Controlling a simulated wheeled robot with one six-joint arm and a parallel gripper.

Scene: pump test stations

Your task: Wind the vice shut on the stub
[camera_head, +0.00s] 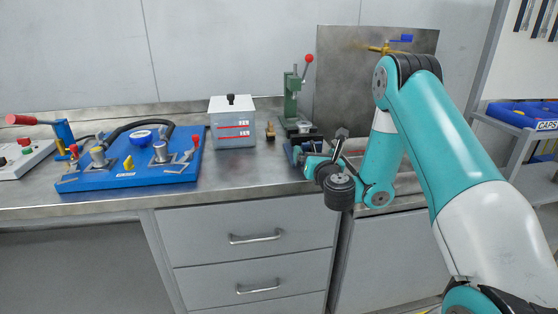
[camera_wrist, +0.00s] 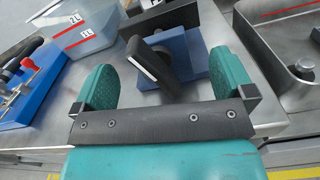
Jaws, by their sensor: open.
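The vice (camera_wrist: 205,50) is a blue block with dark grey jaws at the top of the wrist view. Its dark lever handle (camera_wrist: 150,65), with a pale strip, sticks out toward me. My gripper (camera_wrist: 162,72) is open, with one green finger on each side of the handle and visible gaps to both. In the head view the vice (camera_head: 293,151) is a small blue shape at the bench's front edge, partly covered by my gripper (camera_head: 311,164). I cannot make out the stub in either view.
A green press (camera_head: 291,100) with a red knob stands behind the vice. A lidded grey box (camera_head: 233,128) and a small brass piece (camera_head: 270,131) stand to the left. Further left is a blue test board (camera_head: 130,178). A sink with a brass tap (camera_head: 382,49) lies right.

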